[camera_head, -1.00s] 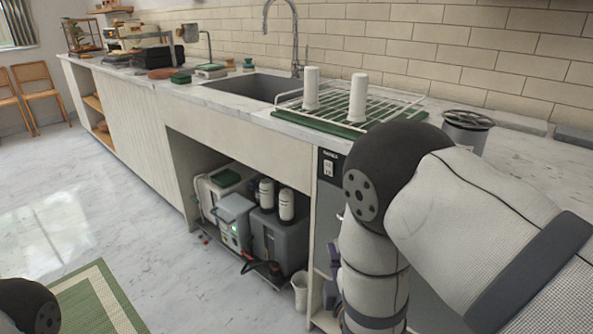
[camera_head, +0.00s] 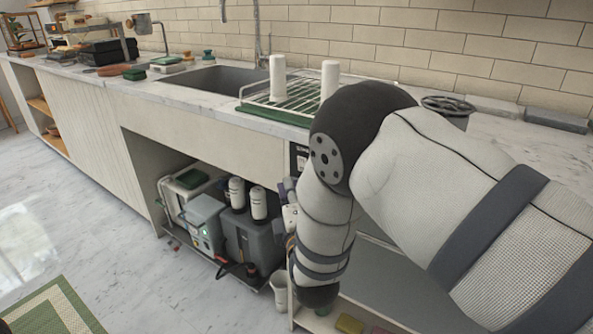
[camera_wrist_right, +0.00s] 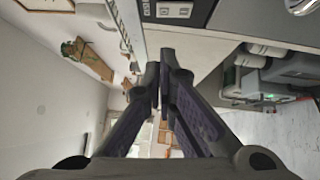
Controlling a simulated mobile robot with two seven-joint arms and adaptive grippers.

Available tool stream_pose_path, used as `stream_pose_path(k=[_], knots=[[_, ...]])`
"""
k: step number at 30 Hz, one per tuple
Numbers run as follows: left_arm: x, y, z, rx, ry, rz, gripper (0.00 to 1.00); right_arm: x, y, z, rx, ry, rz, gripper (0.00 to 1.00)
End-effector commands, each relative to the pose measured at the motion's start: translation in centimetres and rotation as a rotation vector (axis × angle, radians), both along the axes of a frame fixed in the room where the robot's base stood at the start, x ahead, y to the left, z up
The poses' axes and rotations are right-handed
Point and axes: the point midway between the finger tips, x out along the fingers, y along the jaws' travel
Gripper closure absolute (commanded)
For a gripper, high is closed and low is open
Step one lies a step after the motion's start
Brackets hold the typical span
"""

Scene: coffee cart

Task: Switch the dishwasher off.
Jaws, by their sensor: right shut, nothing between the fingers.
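The dishwasher (camera_head: 388,285) is a grey-fronted unit under the counter, largely hidden behind my right arm. A strip of its black control panel (camera_head: 299,155) shows left of the arm. My left gripper is out of view.
Left of the dishwasher is an open bay with a grey tank (camera_head: 250,240), white bottles and a small machine (camera_head: 205,222). Above are the sink (camera_head: 215,78) and drying rack (camera_head: 290,100).

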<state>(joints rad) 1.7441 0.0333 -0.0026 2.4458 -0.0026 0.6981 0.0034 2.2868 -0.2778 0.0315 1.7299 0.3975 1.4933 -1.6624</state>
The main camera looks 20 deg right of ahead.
Motion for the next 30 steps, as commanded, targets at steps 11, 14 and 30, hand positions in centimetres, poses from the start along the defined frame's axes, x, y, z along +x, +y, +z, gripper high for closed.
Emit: stream_pose_path(k=[11,14,30], knots=[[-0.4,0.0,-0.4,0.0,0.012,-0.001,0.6,5.2,-3.0,0.7,-0.001,-0.001,-0.001,1.0],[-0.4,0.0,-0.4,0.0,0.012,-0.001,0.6,5.5,-3.4,0.8,-0.001,-0.001,0.0,1.0],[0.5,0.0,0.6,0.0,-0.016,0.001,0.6,6.2,-4.2,1.5,0.076,0.057,0.001,1.0]])
